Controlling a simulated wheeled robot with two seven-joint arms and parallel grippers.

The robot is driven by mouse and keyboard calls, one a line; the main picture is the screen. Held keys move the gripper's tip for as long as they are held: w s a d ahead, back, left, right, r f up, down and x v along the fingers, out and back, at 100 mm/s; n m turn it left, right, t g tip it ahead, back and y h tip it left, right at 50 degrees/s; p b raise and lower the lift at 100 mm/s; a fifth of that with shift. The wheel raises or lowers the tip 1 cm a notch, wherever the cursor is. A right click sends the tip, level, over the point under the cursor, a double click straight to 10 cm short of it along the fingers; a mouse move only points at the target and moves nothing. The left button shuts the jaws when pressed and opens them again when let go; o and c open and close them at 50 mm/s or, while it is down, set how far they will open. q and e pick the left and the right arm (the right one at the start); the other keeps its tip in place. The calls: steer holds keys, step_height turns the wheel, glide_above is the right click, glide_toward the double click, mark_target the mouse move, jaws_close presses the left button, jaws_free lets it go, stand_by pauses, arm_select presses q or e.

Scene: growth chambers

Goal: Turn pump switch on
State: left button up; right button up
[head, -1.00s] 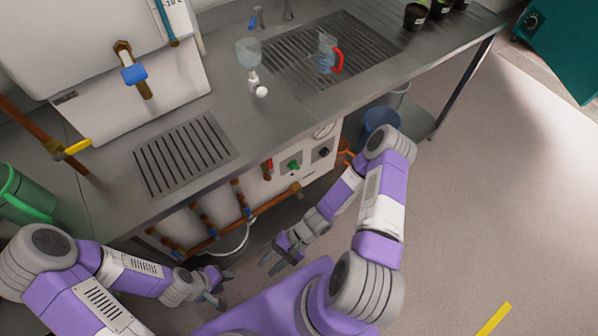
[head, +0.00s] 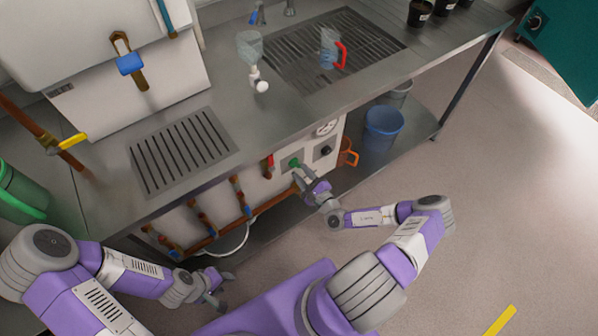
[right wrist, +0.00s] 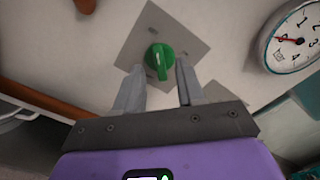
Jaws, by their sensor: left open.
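The green rotary knob (right wrist: 160,58) sits on a grey square plate (right wrist: 185,28) on the white panel under the bench. It also shows in the head view (head: 294,163). My right gripper (right wrist: 158,78) is open in front of the knob, with one finger to either side of it in the right wrist view. I cannot tell whether the fingers reach around the knob; no contact is clear. In the head view my right gripper (head: 304,178) is close to the panel just below the knob. My left gripper (head: 222,290) is open and empty at the lower left, away from the panel.
A pressure gauge (right wrist: 291,38) is right of the knob. A black knob (head: 326,151) sits beside it on the panel. A copper pipe (head: 225,232) runs low along the front. A blue bucket (head: 383,128) stands on the lower shelf.

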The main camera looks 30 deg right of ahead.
mark_target(295, 165)
steer(key=shift+w+a, duration=0.1)
steer(key=shift+w, duration=1.05)
steer(key=shift+c, duration=0.2)
jaws_close()
steer(key=shift+r, duration=0.1)
